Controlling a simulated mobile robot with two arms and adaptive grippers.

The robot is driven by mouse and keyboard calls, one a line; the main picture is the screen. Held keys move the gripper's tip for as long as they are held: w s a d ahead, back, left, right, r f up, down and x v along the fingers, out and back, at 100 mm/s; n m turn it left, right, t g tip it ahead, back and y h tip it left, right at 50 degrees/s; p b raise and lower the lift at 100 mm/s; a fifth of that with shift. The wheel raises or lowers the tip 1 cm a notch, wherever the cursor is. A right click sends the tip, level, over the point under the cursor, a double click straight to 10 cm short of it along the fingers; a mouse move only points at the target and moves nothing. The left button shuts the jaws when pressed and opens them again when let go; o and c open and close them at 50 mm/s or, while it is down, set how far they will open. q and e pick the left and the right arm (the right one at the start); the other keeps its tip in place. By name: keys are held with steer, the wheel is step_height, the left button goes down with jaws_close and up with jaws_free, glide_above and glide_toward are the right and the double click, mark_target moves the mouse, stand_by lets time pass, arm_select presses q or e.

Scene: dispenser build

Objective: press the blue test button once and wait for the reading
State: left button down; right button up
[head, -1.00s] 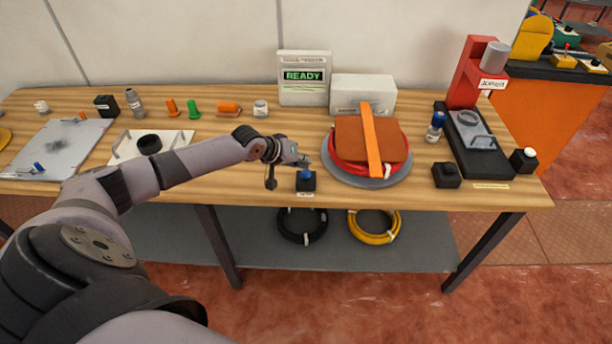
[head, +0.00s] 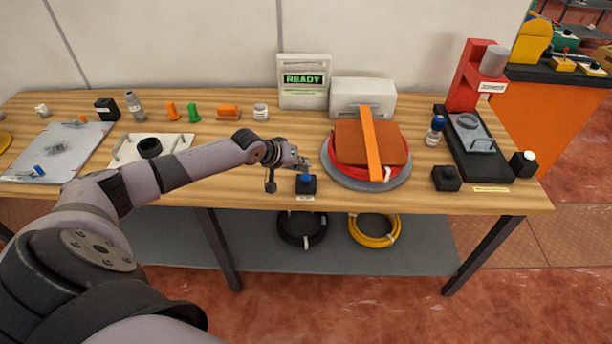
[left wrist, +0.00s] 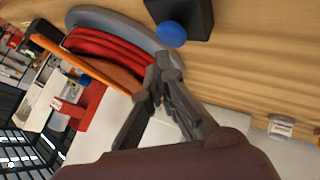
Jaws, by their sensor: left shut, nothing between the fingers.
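The blue test button (head: 306,178) sits on top of a small black box (head: 306,187) near the table's front edge. In the left wrist view the blue button (left wrist: 171,34) shows near the top, on its black box (left wrist: 187,12). My left gripper (head: 303,163) is shut and empty, just behind and above the button in the head view. Its fingers (left wrist: 161,69) come together below the button in the wrist view, apart from it. The tester display (head: 303,79) at the back reads READY in green. My right gripper is not in view.
A grey round plate (head: 345,181) with a red coil, brown piece and orange strip lies right of the button. A red press (head: 464,85) stands at the right, with a black box (head: 446,177) nearby. Bare wood lies left of the button.

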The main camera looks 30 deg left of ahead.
mark_target(304, 175)
arm_select(q)
steer(key=shift+f, duration=0.1)
steer(key=shift+f, duration=0.3)
steer(key=shift+f+b, duration=0.3)
steer(key=shift+f, duration=0.35)
stand_by(1.1)
steer(key=shift+r+p, duration=1)
steer(key=shift+p, duration=0.05)
step_height(304, 175, up, 5)
steer(key=p, duration=0.5)
steer(key=shift+r, duration=0.1)
